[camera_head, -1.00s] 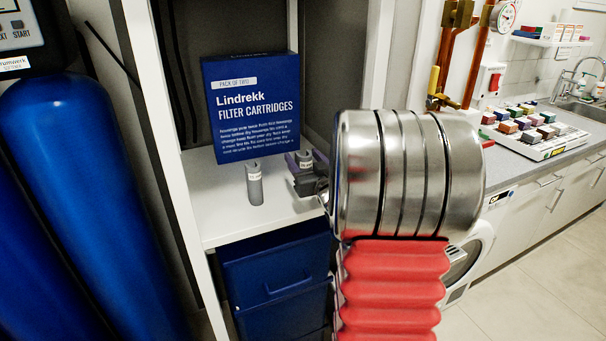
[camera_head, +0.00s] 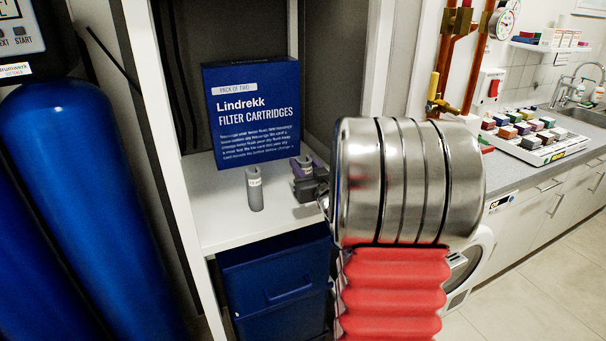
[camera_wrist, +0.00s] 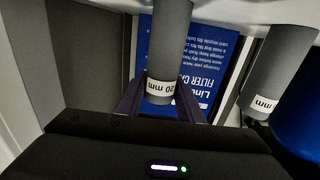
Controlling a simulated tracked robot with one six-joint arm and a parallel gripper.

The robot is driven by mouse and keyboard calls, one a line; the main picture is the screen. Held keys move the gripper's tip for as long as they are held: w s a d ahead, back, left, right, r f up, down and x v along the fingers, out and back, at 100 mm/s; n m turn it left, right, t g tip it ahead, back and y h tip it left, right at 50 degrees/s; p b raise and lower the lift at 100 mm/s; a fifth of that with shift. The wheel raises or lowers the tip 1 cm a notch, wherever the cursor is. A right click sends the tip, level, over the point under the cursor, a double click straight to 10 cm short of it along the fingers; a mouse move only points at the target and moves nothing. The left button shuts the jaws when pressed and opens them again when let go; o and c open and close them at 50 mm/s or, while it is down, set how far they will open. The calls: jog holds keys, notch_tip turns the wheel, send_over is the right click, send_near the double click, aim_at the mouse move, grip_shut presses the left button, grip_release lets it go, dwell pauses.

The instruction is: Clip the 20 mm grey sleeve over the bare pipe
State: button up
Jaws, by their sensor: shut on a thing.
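A grey sleeve (camera_head: 303,166) with a white label is between the fingers of my gripper (camera_head: 306,182), over the white shelf. In the wrist view my gripper (camera_wrist: 161,98) is shut on this grey sleeve (camera_wrist: 168,45), whose label appears to read 20 mm. A second grey sleeve (camera_head: 254,190) stands upright on the shelf to the left. It also shows at the right of the wrist view (camera_wrist: 278,62), its label only partly readable. Copper pipes (camera_head: 483,55) with brass fittings run up the wall at upper right. I cannot tell which stretch is the bare pipe.
A blue filter cartridge box (camera_head: 252,110) stands behind the sleeves on the white shelf (camera_head: 225,225). Blue drawers (camera_head: 275,280) are below. Blue tanks (camera_head: 85,200) stand at left. A counter at right holds a tray of coloured blocks (camera_head: 525,140).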

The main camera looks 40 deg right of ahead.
notch_tip(320, 180, up, 10)
dwell(0.6)
jog(key=shift+s, duration=0.15)
dwell(0.4)
